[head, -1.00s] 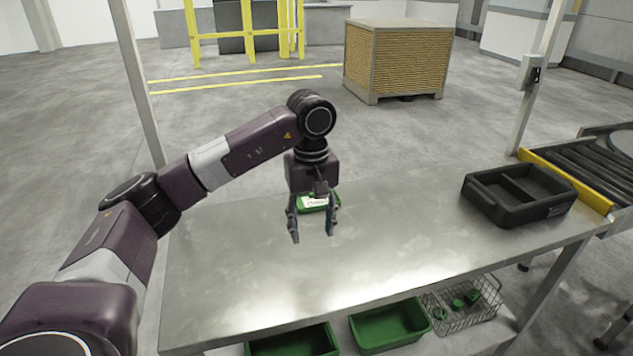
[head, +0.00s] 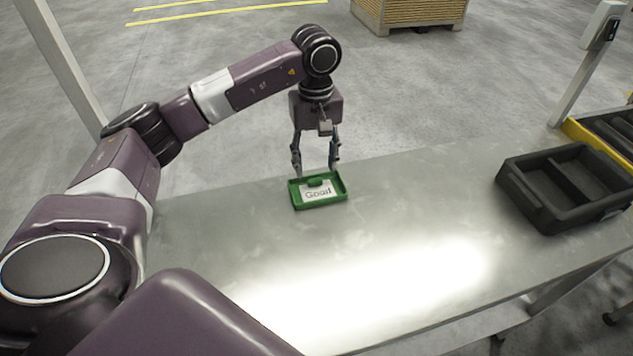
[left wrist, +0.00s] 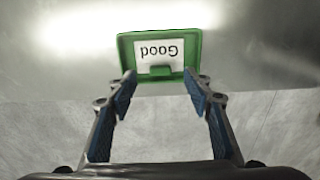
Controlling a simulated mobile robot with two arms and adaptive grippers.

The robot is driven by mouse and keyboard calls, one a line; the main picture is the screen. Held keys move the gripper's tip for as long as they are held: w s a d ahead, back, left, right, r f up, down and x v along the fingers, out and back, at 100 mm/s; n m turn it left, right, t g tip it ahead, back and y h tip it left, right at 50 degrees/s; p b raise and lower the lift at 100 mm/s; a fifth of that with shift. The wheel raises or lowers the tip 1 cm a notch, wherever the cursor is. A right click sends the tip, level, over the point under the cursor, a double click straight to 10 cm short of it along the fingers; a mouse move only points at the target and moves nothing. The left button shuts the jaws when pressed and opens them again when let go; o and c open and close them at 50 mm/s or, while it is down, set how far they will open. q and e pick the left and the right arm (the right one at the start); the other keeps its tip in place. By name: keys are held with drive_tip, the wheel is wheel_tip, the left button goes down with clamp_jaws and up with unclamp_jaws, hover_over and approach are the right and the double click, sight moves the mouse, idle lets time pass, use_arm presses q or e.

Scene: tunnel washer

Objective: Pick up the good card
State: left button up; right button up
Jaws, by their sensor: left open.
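The good card is a green, shallow tray-like card (head: 341,199) with a white label reading "Good" and a small green tab. It lies on the metal table near its far edge. In the left wrist view the card (left wrist: 195,60) shows upside down, ahead of the fingertips. My left gripper (head: 316,170) points down just behind the card, with its two fingers apart and nothing between them. It also shows in the left wrist view (left wrist: 160,82), fingers spread on either side of the card's near edge. My right gripper is out of view.
The metal table (head: 400,220) is otherwise bare around the card. A black divided tray (head: 517,197) stands at its right end, beside a roller conveyor with a yellow edge (head: 597,149). An upright post (head: 585,65) stands behind that tray.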

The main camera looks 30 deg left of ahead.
sight(315, 180)
use_arm(q)
wheel_tip(315, 180, down, 4)
drive_tip(key=shift+a+f+p, duration=0.15)
drive_tip(key=shift+p, duration=0.85)
drive_tip(key=shift+w+f, duration=0.1)
drive_tip(key=shift+f, duration=0.15)
drive_tip(key=shift+c, duration=0.5)
drive_tip(key=c, duration=0.5)
drive_tip(key=shift+c, duration=1.6)
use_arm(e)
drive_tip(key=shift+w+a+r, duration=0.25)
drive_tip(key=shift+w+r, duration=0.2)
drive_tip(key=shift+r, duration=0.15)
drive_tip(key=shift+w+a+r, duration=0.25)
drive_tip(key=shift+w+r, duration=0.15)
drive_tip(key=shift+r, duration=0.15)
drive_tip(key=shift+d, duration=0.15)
